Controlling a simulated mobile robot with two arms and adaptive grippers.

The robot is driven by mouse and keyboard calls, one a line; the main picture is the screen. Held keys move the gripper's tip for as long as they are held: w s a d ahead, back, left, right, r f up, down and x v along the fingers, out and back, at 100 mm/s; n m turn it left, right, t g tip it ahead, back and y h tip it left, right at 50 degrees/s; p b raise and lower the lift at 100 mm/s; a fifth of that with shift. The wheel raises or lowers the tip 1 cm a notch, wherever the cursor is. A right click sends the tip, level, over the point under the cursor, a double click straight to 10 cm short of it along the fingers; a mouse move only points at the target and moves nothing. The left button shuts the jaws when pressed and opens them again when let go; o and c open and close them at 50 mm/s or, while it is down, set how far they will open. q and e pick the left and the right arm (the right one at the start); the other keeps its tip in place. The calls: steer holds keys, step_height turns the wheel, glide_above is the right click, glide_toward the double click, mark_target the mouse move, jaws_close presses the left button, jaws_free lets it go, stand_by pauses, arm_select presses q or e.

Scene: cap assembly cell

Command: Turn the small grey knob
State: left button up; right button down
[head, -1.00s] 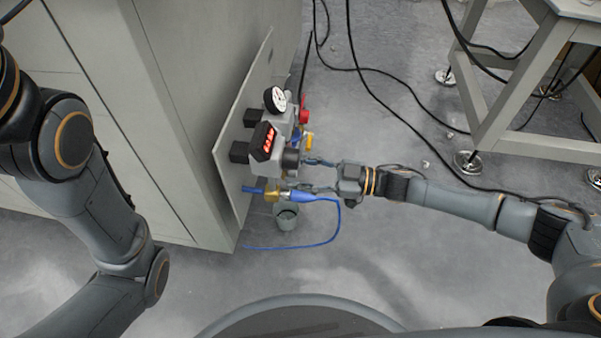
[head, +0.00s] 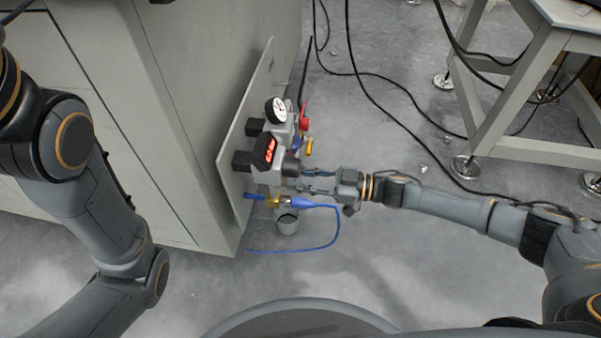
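A grey valve unit with a red-lit display (head: 266,151) and a round white dial gauge (head: 276,110) sits on a panel at the cabinet's side. A dark, round, knob-like part (head: 292,166) sticks out of its right side; I cannot tell whether it is the small grey knob. My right gripper (head: 303,182) points left at the unit, its fingertips at or just beside this part. Its two fingers lie close together, and whether they grip anything is too small to see. My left arm is at the left, its gripper outside the view.
A red part (head: 304,123) and a yellow part (head: 309,147) are on the unit just above the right gripper. Below it are a blue connector and hose (head: 338,225) and a small grey cup (head: 287,222). A metal table frame (head: 500,110) and black cables are at upper right.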

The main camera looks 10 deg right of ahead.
steer(key=c, duration=1.1)
jaws_free()
steer(key=v, duration=1.2)
